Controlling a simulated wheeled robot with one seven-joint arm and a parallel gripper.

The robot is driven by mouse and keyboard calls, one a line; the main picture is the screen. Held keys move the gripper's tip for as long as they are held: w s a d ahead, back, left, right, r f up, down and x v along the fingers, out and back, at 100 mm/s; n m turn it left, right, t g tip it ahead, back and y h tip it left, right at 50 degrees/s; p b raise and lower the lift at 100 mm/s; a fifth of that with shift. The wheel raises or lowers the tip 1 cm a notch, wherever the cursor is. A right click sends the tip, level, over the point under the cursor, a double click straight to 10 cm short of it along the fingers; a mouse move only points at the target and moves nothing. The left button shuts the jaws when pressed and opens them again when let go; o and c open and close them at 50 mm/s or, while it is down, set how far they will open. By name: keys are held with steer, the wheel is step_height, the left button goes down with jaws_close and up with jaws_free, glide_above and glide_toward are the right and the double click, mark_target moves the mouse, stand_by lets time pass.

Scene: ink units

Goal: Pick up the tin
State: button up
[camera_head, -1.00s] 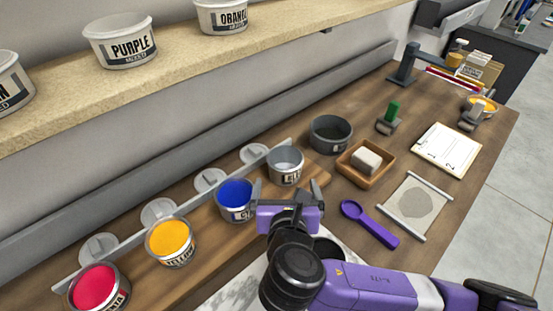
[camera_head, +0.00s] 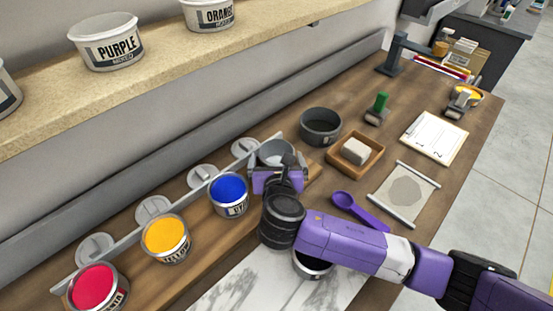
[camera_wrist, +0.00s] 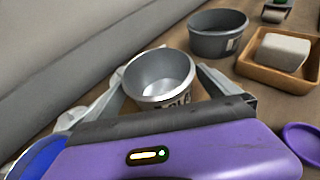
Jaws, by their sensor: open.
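A pale grey, open-topped tin (camera_head: 272,152) with a partly hidden dark-lettered label stands at the right end of the row of tins, near the wall. It also shows upright in the wrist view (camera_wrist: 160,72), and its inside looks bare grey. My gripper (camera_head: 279,168) is open and empty at the tin's near side. In the wrist view the gripper's fingers (camera_wrist: 166,88) reach along the left and right of the tin. I cannot tell whether either finger touches it. The tin's lower part is hidden by my gripper.
A blue tin (camera_head: 229,194) stands close on the left, then a yellow tin (camera_head: 166,239) and a red tin (camera_head: 98,289). A dark grey bowl (camera_head: 320,126), a wooden tray (camera_head: 368,166) with a pale block and a purple spoon (camera_head: 362,212) lie to the right. The shelf (camera_head: 160,88) overhangs behind.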

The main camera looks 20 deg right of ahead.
steer(key=shift+w+d+f, duration=0.2)
steer(key=shift+w+f, duration=0.05)
steer(key=shift+w, duration=0.35)
steer(key=c, duration=1.9)
steer(key=shift+c, duration=0.5)
steer(key=shift+r, duration=0.2)
